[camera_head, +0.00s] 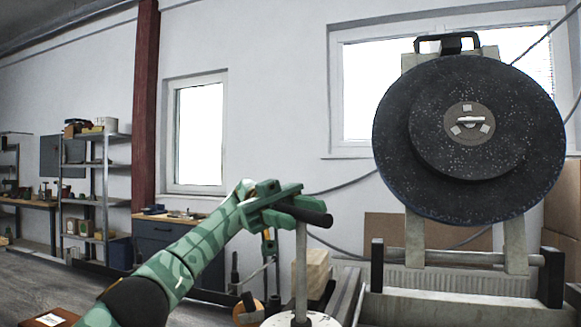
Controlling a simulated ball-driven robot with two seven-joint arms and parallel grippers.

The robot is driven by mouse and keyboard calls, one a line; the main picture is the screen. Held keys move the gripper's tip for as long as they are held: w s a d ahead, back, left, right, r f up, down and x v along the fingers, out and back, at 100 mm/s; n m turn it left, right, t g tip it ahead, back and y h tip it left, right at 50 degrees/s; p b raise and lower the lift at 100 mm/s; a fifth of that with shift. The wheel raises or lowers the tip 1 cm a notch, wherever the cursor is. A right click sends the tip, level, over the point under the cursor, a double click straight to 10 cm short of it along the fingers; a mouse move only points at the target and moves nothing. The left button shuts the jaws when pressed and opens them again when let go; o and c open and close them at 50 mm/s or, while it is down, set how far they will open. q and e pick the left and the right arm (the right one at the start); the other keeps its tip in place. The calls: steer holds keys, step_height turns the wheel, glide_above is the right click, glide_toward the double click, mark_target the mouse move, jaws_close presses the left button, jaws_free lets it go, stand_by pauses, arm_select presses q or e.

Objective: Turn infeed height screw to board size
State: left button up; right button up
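The infeed height screw shows as an upright grey rod (301,270) with a black bar handle (318,218) across its top. Its foot stands in a round white base (325,321) at the bottom edge of the view. My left gripper (284,204) reaches in from the lower left, and its green fingers are around the black handle and look closed on it. The fingers hide the handle's left part and the joint with the rod. My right gripper is not in view.
A large black speckled disc (540,135) stands on a pale frame at the right. A metal rail frame (450,310) lies below it. Wooden blocks (312,272) stand just behind the rod. Shelves (100,200) and a blue cabinet (172,247) are far back at the left.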

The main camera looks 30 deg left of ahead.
arm_select(q)
steer(key=shift+r, duration=0.35)
step_height(320, 180, up, 3)
steer(key=shift+s+d+p, duration=0.1)
steer(key=shift+s+p, duration=0.05)
steer(key=shift+p, duration=0.15)
steer(key=s+d+r+p, duration=0.6)
steer(key=s+r+p, duration=0.3)
steer(key=s, duration=0.3)
steer(key=shift+s+p, duration=0.15)
steer(key=shift+p, duration=0.5)
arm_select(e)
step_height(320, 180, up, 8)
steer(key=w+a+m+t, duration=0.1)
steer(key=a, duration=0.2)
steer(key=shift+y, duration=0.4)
